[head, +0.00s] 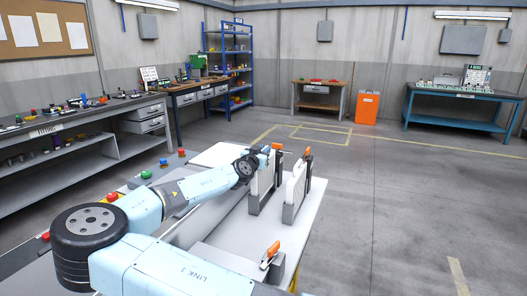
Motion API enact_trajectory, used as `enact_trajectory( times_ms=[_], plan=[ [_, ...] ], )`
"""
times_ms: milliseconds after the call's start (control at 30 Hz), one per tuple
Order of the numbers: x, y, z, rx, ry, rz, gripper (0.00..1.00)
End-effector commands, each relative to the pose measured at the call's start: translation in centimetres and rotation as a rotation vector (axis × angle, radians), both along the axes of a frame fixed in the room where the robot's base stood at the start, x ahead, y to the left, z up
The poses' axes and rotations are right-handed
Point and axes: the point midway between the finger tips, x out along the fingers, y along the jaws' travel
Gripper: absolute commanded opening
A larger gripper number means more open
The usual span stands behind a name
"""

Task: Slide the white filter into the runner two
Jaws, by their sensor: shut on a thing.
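Two upright white panels with orange tops stand in dark grey holders on the white bench. The left panel (263,178) is the white filter at my arm's end; the right panel (297,182) stands beside it. My gripper (268,151) is small at the far end of my arm, at the top of the left panel by its orange handle (277,146). It looks shut on this filter, though my wrist hides part of the fingers. No label tells which holder is runner two. A lower orange-handled piece (272,249) is on the bench nearer me.
The white bench (287,236) has a free strip between the holders and the nearer orange-handled piece. Red and green buttons (163,163) are left of my arm. Workbenches, a blue shelf (227,62) and an orange cabinet (367,107) stand farther back; the floor right is clear.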

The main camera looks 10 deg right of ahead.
Motion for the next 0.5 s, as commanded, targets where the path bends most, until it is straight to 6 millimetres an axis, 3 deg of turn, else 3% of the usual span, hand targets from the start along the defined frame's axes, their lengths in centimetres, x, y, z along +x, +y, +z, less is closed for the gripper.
enact_trajectory(
  times_ms=[500],
  plan=[
    [0.0, -0.03, -0.99, -0.001, 0.0, 0.0, 0.0]
  ],
)
